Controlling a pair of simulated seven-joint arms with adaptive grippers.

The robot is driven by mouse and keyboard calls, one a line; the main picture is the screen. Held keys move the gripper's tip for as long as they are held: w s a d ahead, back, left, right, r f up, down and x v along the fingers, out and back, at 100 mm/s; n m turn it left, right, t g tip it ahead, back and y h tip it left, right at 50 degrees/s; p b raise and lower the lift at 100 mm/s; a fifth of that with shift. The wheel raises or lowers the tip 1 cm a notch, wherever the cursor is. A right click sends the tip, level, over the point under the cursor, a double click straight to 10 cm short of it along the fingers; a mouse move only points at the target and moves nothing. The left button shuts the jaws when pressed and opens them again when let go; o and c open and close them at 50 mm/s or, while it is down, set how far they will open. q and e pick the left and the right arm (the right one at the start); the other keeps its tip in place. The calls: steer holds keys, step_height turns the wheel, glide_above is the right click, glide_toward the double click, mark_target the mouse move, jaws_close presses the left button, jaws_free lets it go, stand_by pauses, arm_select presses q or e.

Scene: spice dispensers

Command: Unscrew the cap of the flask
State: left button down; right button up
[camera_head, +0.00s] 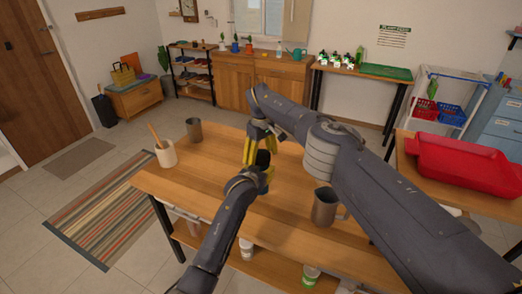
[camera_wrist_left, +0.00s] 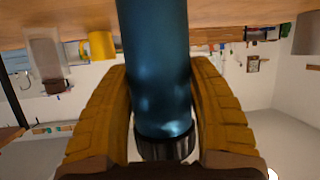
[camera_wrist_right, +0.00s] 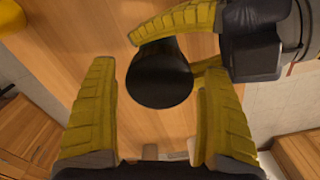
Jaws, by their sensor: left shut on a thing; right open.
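The flask (camera_wrist_left: 157,60) has a shiny blue body, seen close in the left wrist view. Its black cap (camera_wrist_left: 165,148) shows at the bottom of that view and end-on as a dark disc in the right wrist view (camera_wrist_right: 160,80). My left gripper (camera_head: 266,174) is shut around the flask, with a yellow finger on each side. My right gripper (camera_head: 261,148) is open above the cap. Its two fingers stand on either side of the cap, with a visible gap. In the head view the grippers hide most of the flask.
On the wooden table (camera_head: 205,180) stand a cream pot with a wooden utensil (camera_head: 165,153), a grey cup (camera_head: 194,130) and a metal mug (camera_head: 326,206). A yellow mug (camera_wrist_left: 98,45) shows in the left wrist view. A red tray (camera_head: 462,165) lies on a table at right.

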steer(key=shift+f, duration=0.4)
steer(key=shift+c, duration=0.5)
